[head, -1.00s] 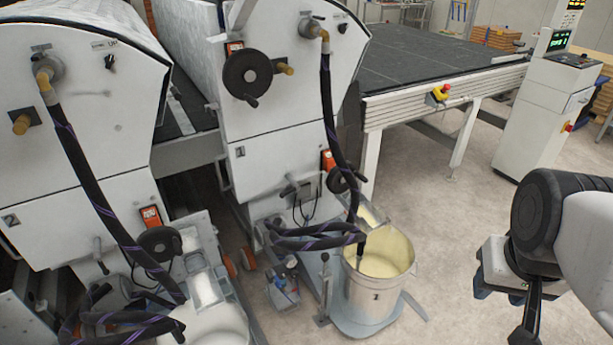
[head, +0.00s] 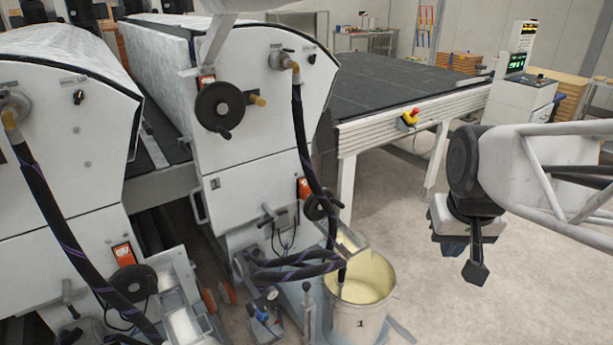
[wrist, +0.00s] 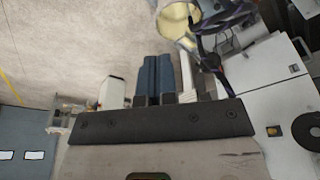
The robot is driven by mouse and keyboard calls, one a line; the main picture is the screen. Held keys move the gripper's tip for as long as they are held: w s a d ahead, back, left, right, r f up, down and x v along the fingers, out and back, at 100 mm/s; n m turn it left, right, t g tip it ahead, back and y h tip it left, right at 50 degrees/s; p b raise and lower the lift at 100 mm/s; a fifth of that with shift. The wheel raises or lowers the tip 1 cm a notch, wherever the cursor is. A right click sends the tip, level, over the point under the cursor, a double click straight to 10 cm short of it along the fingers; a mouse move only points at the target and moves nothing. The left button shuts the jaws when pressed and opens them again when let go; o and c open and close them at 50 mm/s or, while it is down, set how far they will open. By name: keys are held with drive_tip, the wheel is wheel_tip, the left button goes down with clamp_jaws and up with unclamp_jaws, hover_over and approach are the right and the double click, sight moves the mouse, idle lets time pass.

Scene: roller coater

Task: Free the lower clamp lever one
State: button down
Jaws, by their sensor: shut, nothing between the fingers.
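In the head view, a small black lever (head: 268,213) sticks out from the lower front of the coater unit marked 1 (head: 243,195). It looks like the lower clamp lever, but the picture is too small to be sure. My gripper (head: 476,270) hangs at the right over the floor, well apart from the lever and the coater. In the wrist view my gripper (wrist: 156,62) shows as two dark blue fingers side by side, shut and empty. I cannot make out the lever in the wrist view.
A bucket of pale yellow coating (head: 358,315) stands in front of unit 1, with black hoses (head: 300,265) running to it. A black handwheel (head: 318,206) sits near the lever. A conveyor table (head: 410,95) stands behind. Floor between bucket and gripper is clear.

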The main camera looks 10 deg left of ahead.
drive_tip(key=w+a+f+n, duration=0.1)
drive_tip(key=w+a+f, duration=0.1)
drive_tip(key=w+a, duration=0.7)
drive_tip(key=w+a+f+n, duration=0.15)
drive_tip(key=w+a, duration=0.25)
drive_tip(key=w, duration=0.9)
drive_tip(key=w+a+f+n, duration=0.1)
drive_tip(key=w+a+n, duration=0.1)
drive_tip(key=w+a, duration=0.7)
drive_tip(key=w+a+f+n, duration=0.1)
drive_tip(key=w+a+f, duration=0.6)
drive_tip(key=a, duration=0.3)
drive_tip(key=w+a+f+n, duration=0.1)
drive_tip(key=w+a+f, duration=0.5)
drive_tip(key=a+f, duration=0.3)
drive_tip(key=w+a+f+n+y, duration=0.1)
drive_tip(key=w+a+f, duration=0.6)
drive_tip(key=a+f, duration=0.3)
drive_tip(key=shift+w+a+f, duration=0.15)
drive_tip(key=shift+w+a, duration=0.15)
drive_tip(key=shift+f, duration=0.1)
